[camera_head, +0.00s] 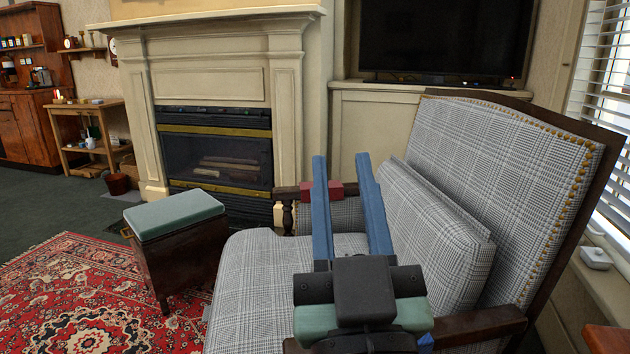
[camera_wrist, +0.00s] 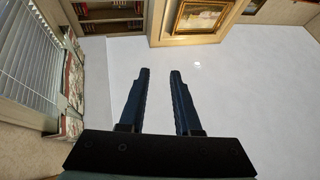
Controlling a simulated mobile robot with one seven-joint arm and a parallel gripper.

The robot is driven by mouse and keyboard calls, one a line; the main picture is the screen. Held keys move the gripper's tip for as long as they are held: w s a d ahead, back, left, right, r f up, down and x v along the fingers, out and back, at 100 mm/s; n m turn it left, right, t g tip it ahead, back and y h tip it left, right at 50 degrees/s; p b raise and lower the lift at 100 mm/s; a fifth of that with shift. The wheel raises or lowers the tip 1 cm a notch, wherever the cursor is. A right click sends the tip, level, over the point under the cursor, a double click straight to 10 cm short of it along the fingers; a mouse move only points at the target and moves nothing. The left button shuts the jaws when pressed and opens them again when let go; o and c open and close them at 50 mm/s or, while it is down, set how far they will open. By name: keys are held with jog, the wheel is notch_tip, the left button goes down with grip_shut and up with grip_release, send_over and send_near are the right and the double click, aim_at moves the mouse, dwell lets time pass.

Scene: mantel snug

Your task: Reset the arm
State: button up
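My gripper (camera_head: 341,165) is in front of the plaid armchair (camera_head: 505,165) in the head view, its two blue fingers pointing up and away. The fingers stand apart with nothing between them. In the wrist view my gripper (camera_wrist: 160,74) also shows open and empty, against a plain white surface. My arm is raised over the chair's seat in the picture; I cannot tell how high above it.
A small red thing (camera_head: 335,189) shows behind the left finger, by the chair's far armrest. A footstool with a green cushion (camera_head: 174,213) stands left of the chair. Beyond are a fireplace (camera_head: 215,155) and a television (camera_head: 437,38).

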jog(key=s+a+r+m+t+h+p, duration=0.1)
jog(key=s+r+t+p, duration=0.15)
jog(key=r, duration=0.85)
jog(key=s+a+r+m+t+p, duration=0.15)
jog(key=s+r+p, duration=0.25)
jog(key=r, duration=0.7)
notch_tip(320, 180, up, 35)
jog(key=p, duration=3.6)
jog(key=shift+w+r+n+g, duration=0.15)
jog(key=shift+w+n+g, duration=0.15)
jog(key=shift+n, duration=0.15)
